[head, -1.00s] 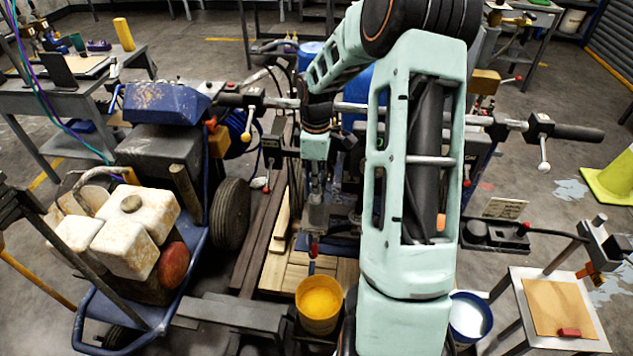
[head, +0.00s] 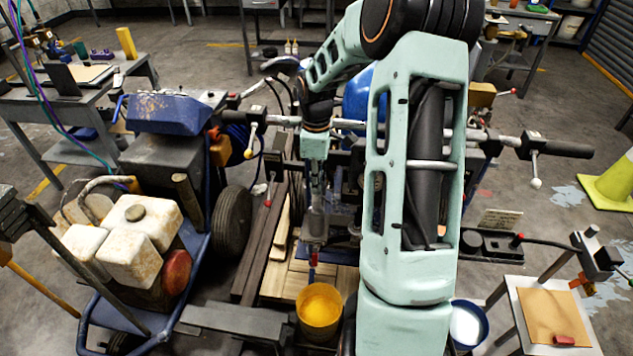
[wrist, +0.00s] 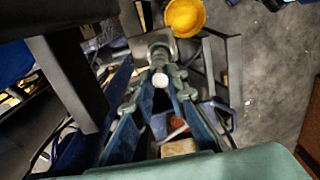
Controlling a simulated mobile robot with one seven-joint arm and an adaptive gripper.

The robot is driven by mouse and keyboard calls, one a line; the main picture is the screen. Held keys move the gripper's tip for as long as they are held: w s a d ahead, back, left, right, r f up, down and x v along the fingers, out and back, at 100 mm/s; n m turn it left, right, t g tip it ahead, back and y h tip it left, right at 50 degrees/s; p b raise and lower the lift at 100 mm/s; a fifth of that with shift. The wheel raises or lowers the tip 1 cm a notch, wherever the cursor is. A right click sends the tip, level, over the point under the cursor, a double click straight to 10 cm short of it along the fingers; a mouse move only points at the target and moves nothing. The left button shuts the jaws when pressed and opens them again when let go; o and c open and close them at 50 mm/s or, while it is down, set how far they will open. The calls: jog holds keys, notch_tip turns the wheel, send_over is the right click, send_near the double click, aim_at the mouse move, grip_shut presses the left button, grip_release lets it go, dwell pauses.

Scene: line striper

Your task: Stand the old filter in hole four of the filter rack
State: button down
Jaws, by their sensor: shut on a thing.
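My gripper (head: 316,205) hangs down from the pale green wrist, amid the machine's dark frame in the head view. In the wrist view its fingers (wrist: 160,80) close together around a small part with a round white end (wrist: 160,77). This looks like the old filter, but most of it is hidden by the fingers. A grey cylindrical shape shows just beyond it in the wrist view, and I cannot tell whether it is the same piece. I cannot make out the filter rack or hole four in either view.
The handlebar (head: 555,148) crosses behind my arm.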

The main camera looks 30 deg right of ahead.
jog(key=shift+r+p, duration=0.65)
jog(key=shift+r, duration=1.1)
